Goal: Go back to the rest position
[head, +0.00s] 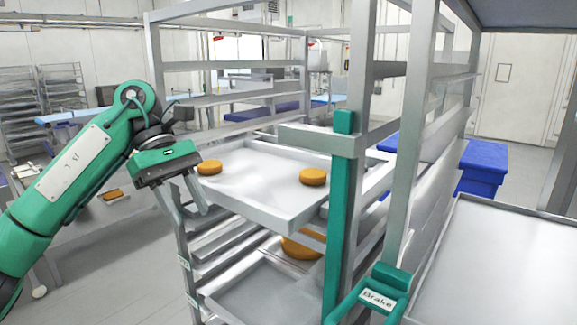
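My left gripper (191,210) hangs at the left of the metal rack, fingers pointing down and spread apart, with nothing seen between them. It is in front of the rack's left post and near the left edge of a tray (258,210). A further round (303,245) shows on a lower level, partly hidden by the upper tray. My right gripper is not in view.
The tall metal rack (154,60) fills the middle, with posts and rails close to my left arm. A green part labelled Brake (378,299) is at the front. An empty tray surface (500,265) is at the right. Blue crates (484,165) stand behind.

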